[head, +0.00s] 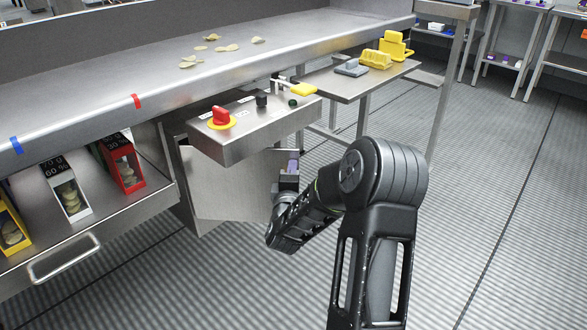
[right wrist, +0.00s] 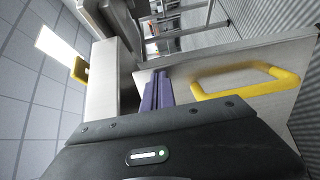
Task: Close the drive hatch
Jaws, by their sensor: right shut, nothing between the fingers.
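The drive hatch (head: 225,185) is a plain metal panel below the control box (head: 255,125), standing out at an angle from the cabinet beside a dark gap. It looks open. In the right wrist view the hatch (right wrist: 285,55) shows with a yellow loop handle (right wrist: 245,82) at right. My right gripper (head: 293,158) is beside the panel's right edge, under the box's right end. Its purple fingers (right wrist: 158,88) are closed together and empty, left of the handle and apart from it in the picture. My left gripper is out of view.
A side shelf (head: 345,85) with yellow and grey pieces stands behind. At left an open drawer (head: 90,230) holds coloured chip boxes. The floor at right is clear.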

